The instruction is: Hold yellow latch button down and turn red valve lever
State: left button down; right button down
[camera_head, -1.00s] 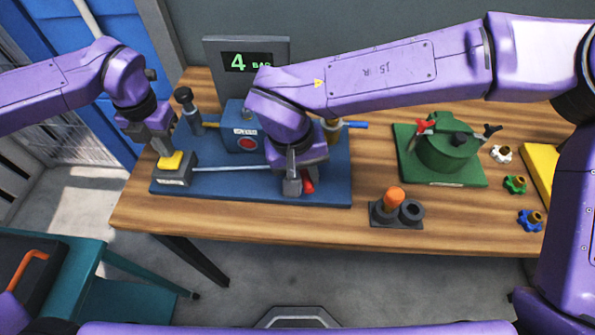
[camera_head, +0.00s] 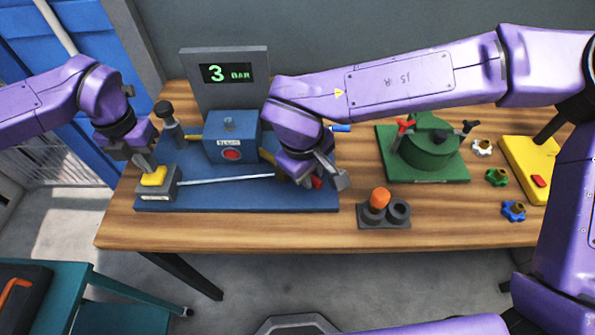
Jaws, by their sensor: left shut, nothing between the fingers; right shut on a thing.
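The yellow latch button (camera_head: 154,177) sits on a grey box at the left front of the blue base plate (camera_head: 240,200). My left gripper (camera_head: 147,166) is shut and empty, with its tips right at the button's top; pressing depth cannot be told. The red valve lever (camera_head: 317,183) is mostly hidden; a bit of red shows at the jaws of my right gripper (camera_head: 318,182), at the plate's right front. My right gripper is shut on the lever. A display (camera_head: 228,74) behind reads 3 BAR.
A blue box (camera_head: 232,135) with a red button and a grey upright post (camera_head: 168,122) stand on the plate. A grey holder (camera_head: 384,215) with an orange plug, a green pot fixture (camera_head: 428,150) and coloured knobs lie to the right.

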dwell(0.3)
jog(key=c, duration=1)
grip_release()
jog(key=shift+f, duration=0.1)
